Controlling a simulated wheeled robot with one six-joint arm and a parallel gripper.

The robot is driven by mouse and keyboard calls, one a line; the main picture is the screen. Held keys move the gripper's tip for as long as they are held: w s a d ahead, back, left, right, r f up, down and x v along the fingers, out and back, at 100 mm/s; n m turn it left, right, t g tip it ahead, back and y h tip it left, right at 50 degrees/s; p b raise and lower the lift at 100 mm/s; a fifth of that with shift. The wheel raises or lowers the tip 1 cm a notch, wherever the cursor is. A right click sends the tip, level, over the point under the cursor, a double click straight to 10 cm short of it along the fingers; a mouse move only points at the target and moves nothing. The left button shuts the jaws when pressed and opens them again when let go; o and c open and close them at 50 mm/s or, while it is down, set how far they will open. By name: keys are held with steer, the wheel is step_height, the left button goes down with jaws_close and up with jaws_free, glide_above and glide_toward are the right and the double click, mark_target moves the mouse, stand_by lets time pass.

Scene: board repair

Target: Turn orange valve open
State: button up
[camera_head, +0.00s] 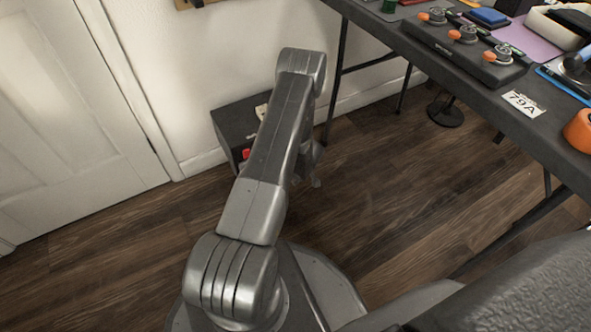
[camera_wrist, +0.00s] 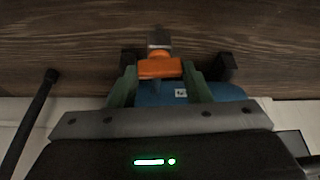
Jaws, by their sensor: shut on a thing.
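A blue rounded body (camera_wrist: 150,96) with a small white label lies between and behind the fingers.
A dark box (camera_head: 228,125) with a red part (camera_head: 246,154) stands on the wooden floor by the wall, partly behind my arm. A black table (camera_head: 450,85) with several orange-handled parts (camera_head: 463,35) and a "79A" card (camera_head: 522,103) is at right. Floor between is mostly clear.

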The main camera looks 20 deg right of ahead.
steer(key=n+p, duration=0.2)
steer(key=shift+d+r+y+p, duration=0.1)
steer(key=shift+r+y+p, duration=0.1)
steer(key=shift+y+p, duration=0.2)
steer(key=n, duration=0.1)
steer(key=n+g+y, duration=0.1)
steer(key=n, duration=0.1)
steer(key=shift+d+f, duration=0.1)
steer(key=shift+f, duration=0.1)
steer(key=n+g+y+b, duration=0.1)
steer(key=n+b, duration=0.1)
steer(key=n, duration=0.2)
steer(key=shift+w+f, duration=0.15)
steer(key=shift+n+g+y+b, duration=0.4)
steer(key=shift+n+g+b, duration=0.55)
steer(key=shift+n, duration=1.15)
steer(key=o, duration=1)
steer(key=shift+w+r, duration=0.1)
steer(key=shift+r, duration=0.15)
